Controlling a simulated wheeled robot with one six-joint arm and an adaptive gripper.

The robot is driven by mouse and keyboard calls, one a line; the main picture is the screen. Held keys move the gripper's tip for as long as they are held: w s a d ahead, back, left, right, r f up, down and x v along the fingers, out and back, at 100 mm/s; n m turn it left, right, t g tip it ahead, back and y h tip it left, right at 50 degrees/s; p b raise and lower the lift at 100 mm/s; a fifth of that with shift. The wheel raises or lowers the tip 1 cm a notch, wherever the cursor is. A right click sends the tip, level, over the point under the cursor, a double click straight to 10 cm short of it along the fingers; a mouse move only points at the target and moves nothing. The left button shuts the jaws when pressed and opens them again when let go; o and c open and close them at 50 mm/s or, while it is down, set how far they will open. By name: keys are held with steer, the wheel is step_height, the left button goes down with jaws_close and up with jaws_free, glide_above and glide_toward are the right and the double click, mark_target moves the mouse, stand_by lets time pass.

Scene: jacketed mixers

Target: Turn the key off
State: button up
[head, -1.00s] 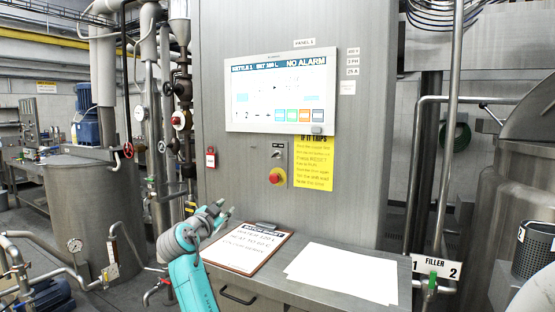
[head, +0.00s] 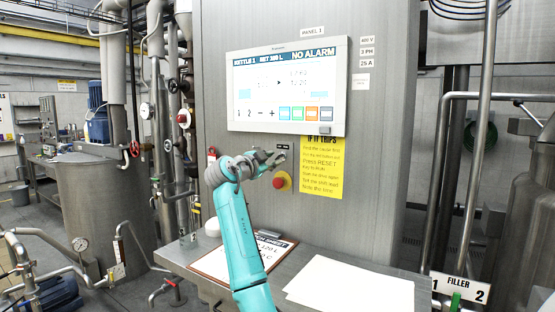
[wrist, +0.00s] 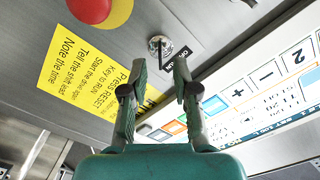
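The key switch is a small round silver lock with a dark key in it (wrist: 160,46), on the grey panel. In the wrist view it lies just beyond and between my fingertips. My gripper (wrist: 160,65) is open and empty, its two green fingers apart with the lock in the gap. I cannot tell whether the fingertips reach the key. In the head view my gripper (head: 274,158) is at the panel, just below the switch plate (head: 283,147), and hides part of it and the key.
A red emergency button on a yellow base (head: 282,181) sits just below the switch. A yellow note (head: 322,167) is to the right. The touch screen (head: 288,87) is above, reading NO ALARM. A metal counter below holds a clipboard (head: 207,262) and white paper (head: 352,287).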

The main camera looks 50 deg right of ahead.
mark_target(277, 158)
steer(key=shift+w+d, duration=0.2)
steer(key=shift+d, duration=1.65)
steer(key=shift+c, duration=0.2)
jaws_close()
